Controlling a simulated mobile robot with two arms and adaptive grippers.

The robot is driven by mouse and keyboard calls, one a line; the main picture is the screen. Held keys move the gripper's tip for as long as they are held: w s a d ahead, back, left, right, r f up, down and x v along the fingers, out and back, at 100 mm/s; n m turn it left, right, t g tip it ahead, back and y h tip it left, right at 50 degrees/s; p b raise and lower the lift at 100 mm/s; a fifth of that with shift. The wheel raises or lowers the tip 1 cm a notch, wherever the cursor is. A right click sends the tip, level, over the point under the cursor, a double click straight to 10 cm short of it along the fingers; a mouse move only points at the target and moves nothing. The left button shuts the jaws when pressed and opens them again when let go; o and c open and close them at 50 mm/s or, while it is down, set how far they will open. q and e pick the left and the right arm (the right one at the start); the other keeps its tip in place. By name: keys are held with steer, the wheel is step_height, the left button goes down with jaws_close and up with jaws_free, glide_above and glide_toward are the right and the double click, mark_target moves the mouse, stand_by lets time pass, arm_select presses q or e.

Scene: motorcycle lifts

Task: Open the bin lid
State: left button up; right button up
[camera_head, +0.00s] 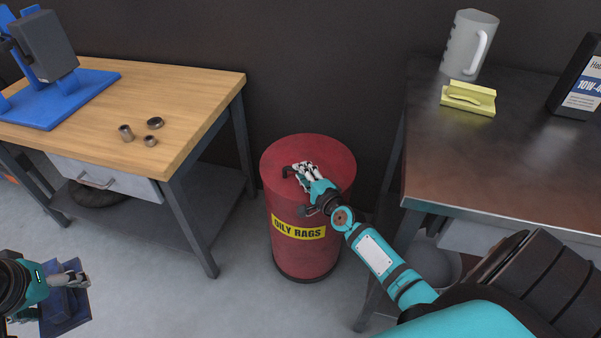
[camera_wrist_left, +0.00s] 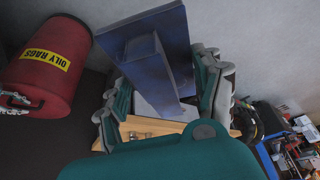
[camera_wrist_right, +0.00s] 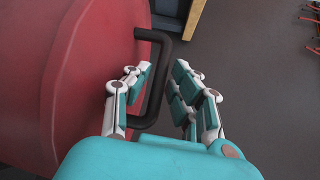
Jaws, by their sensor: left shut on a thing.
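The red oily-rags bin (camera_head: 292,235) stands on the floor between two benches. Its round red lid (camera_head: 325,150) is down on the rim. A black bar handle (camera_head: 287,173) sits on the lid and also shows in the right wrist view (camera_wrist_right: 157,85). My right gripper (camera_head: 297,170) is at the handle with its fingers apart, one on each side of the bar in the right wrist view (camera_wrist_right: 158,80). My left gripper (camera_head: 80,275) is away from the bin, low at the left, shut on a blue plate-and-rib piece (camera_wrist_left: 165,70).
A wooden-topped bench (camera_head: 190,90) with small metal parts (camera_head: 126,133) stands left of the bin. A dark metal-topped bench (camera_head: 500,150) at right carries a grey mug (camera_head: 468,45), a yellow piece (camera_head: 468,98) and an oil bottle (camera_head: 578,85). Open floor lies before the bin.

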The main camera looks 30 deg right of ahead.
steer(key=shift+w+d+f, duration=0.1)
steer(key=shift+w, duration=0.65)
jaws_close()
